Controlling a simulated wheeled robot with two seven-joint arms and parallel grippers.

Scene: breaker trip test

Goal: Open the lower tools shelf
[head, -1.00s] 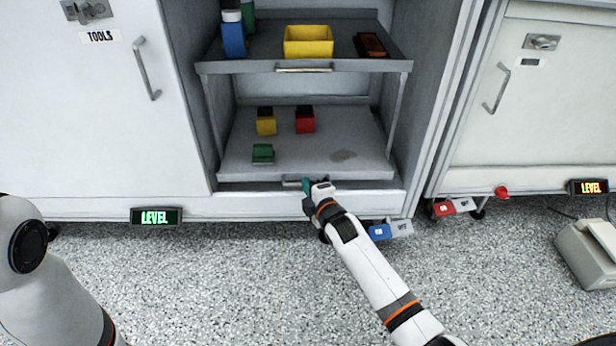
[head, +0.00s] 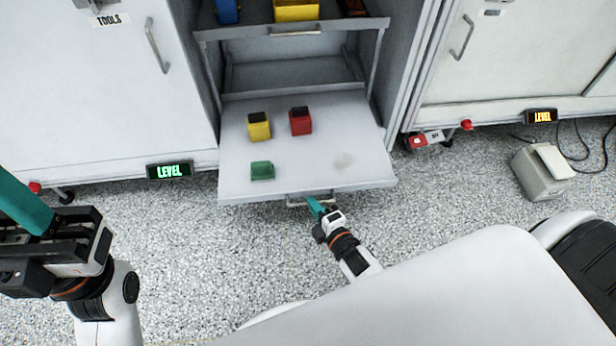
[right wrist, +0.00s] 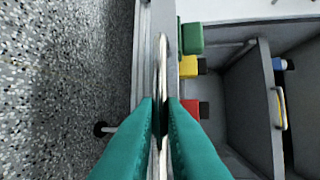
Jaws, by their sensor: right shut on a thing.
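The lower tools shelf (head: 350,125) is pulled out of the open cabinet and juts over the floor. It carries a yellow bin (head: 259,127), a red bin (head: 301,121) and a green block (head: 262,171). My right gripper (head: 315,206) is at the front edge of this shelf, shut on its bar handle (head: 294,201). In the right wrist view the teal fingers (right wrist: 160,108) close around the handle bar (right wrist: 162,60). My left gripper (head: 28,205) is at the far left, away from the shelf; whether its fingers are apart is unclear.
The upper shelf (head: 345,34) sits inside the cabinet with bins on it. The closed TOOLS door (head: 95,80) is on the left. Another closed cabinet (head: 520,60) stands on the right. A grey box (head: 540,172) with cables lies on the floor at right.

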